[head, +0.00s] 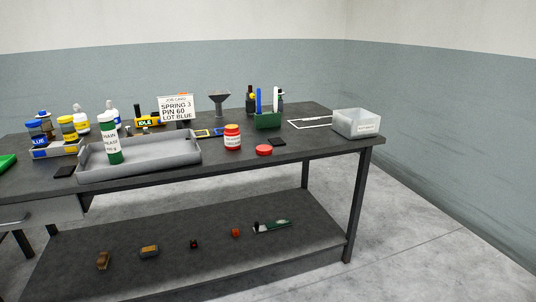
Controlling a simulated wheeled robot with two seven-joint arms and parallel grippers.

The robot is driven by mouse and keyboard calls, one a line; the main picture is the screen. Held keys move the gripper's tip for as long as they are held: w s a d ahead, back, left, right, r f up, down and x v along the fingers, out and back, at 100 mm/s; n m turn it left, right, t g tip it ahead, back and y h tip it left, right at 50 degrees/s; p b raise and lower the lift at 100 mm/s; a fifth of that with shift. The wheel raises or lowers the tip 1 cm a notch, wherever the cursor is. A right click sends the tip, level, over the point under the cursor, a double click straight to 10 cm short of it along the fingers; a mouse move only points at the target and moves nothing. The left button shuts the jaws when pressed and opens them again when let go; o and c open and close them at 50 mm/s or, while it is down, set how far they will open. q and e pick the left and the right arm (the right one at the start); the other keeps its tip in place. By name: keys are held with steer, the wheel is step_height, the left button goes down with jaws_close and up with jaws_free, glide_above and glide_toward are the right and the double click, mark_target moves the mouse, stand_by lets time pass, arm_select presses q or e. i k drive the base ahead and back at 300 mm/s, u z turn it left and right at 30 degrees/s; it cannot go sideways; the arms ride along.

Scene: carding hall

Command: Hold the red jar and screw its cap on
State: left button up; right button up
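The red jar (233,140) stands upright on the dark table, right of the grey tray. It has a white label and an orange-yellow rim at its top, with no red cap on it. A red cap (264,150) lies flat on the table to the right of the jar and nearer the front edge, apart from it. Neither of my grippers shows in the head view.
A grey tray (186,155) holds a green-and-white bottle (109,140). A job card (175,108), a funnel (219,101) and a green pen holder (268,121) stand behind. A clear bin (357,123) is at the right end. Several small items lie on the lower shelf (190,270).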

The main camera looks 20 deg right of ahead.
mark_target(232, 133)
steer(key=z, duration=0.4)
steer(key=i, duration=0.45)
steer(key=z, duration=0.85)
steer(key=i, duration=0.85)
steer(key=u, duration=0.65)
steer(key=i, duration=0.55)
steer(key=u, duration=0.55)
